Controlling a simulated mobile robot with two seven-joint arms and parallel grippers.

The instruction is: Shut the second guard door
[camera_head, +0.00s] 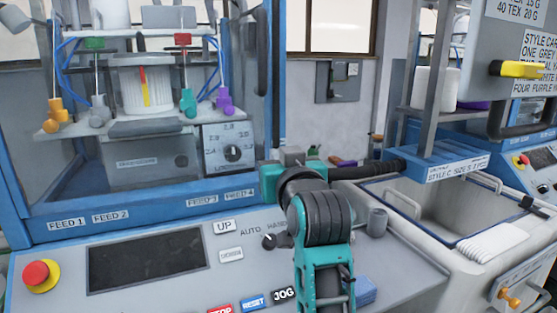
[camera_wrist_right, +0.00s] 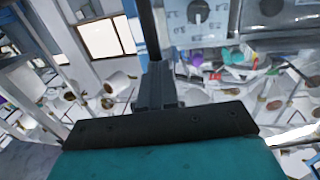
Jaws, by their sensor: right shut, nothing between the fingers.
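A blue-framed clear guard panel (camera_head: 278,75) with a dark handle (camera_head: 262,65) stands at the right of the knitting machine, seen nearly edge-on. I cannot tell how far it stands open. Another grey handle (camera_head: 12,20) shows at the far left edge. My right gripper (camera_head: 293,157) is low in front of the right panel, above the control panel. It is shut and empty. In the right wrist view its grey fingers (camera_wrist_right: 156,88) are together, with a dark bar (camera_wrist_right: 149,30) beyond them; contact is unclear. My left gripper is not in view.
The control panel (camera_head: 60,255) spans the front, with a red stop button (camera_head: 36,274). A dial box (camera_head: 229,147) is inside the machine. A dark horizontal bar (camera_head: 368,170) lies right of my gripper, near an open grey bin (camera_head: 440,205). Another machine stands at the right.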

